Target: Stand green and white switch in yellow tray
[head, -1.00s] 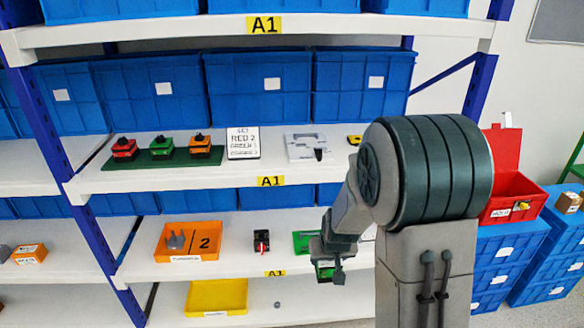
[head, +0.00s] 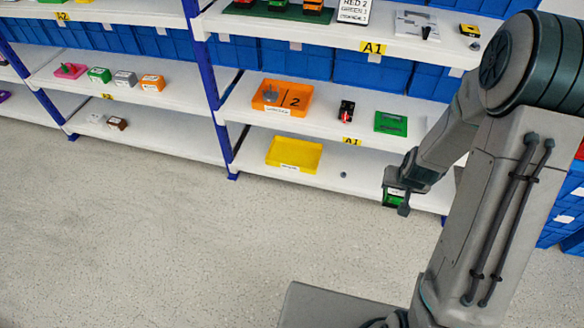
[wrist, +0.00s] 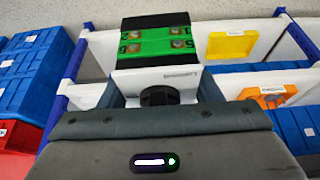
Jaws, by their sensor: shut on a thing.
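My gripper (head: 405,190) is at the right in the head view, in front of the lower shelves. It is shut on the green and white switch (wrist: 153,60), which has a green terminal block with a black end, a white plate and a black knob toward the wrist camera. In the head view the switch (head: 393,197) is mostly hidden by the gripper. The yellow tray (head: 300,165) lies on the bottom shelf, left of my gripper and apart from it. It looks empty. It also shows at the upper right of the wrist view (wrist: 228,58).
An orange tray (head: 265,103) with a divider and the figure 2 stands on the shelf above the yellow tray. A red and black switch (head: 346,112) and a green plate (head: 391,123) are beside it. A blue upright (head: 222,140) bounds the shelf. The floor in front is clear.

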